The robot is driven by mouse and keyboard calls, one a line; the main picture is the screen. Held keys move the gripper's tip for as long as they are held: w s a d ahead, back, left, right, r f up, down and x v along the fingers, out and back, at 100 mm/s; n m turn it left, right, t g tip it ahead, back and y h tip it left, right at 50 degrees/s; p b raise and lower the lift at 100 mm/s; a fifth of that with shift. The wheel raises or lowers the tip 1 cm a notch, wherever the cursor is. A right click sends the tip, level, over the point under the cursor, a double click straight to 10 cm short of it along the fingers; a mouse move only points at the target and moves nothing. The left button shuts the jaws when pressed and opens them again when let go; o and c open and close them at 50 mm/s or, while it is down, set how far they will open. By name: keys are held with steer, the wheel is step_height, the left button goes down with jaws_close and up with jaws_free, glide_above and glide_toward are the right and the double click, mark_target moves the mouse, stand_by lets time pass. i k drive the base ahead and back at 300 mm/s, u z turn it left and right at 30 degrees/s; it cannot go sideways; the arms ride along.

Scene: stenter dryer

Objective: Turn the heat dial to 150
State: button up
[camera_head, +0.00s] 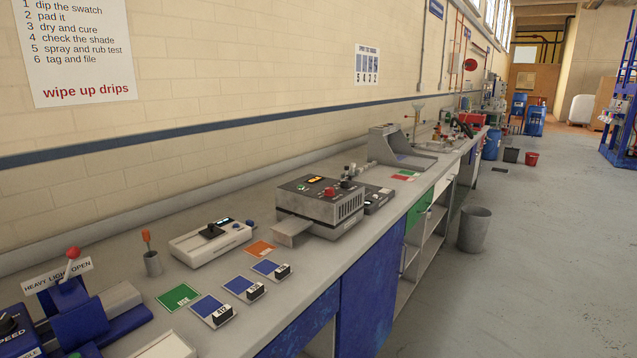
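A grey box-shaped machine (322,208), which looks like the dryer, stands on the bench in the middle of the view. Its dark top carries a small lit orange display (314,179), a green button (302,188) and a red knob (330,192). Dark knob-like parts (346,182) show at its far right corner. The markings are too small to read, so I cannot tell which control is the heat dial or where it points. A flat tray (290,232) sticks out of its front left side. My gripper is not in view.
At lower left is a blue machine with a red-knobbed lever (73,253) and a SPEED dial (8,325).

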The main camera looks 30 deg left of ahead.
mark_target(328, 191)
steer(key=u, duration=0.35)
steer(key=i, duration=0.8)
steer(key=u, duration=0.95)
steer(key=i, duration=0.55)
steer(key=u, duration=0.3)
steer(key=k, duration=0.95)
steer(key=u, duration=0.2)
steer(key=i, duration=0.95)
steer(key=z, duration=0.1)
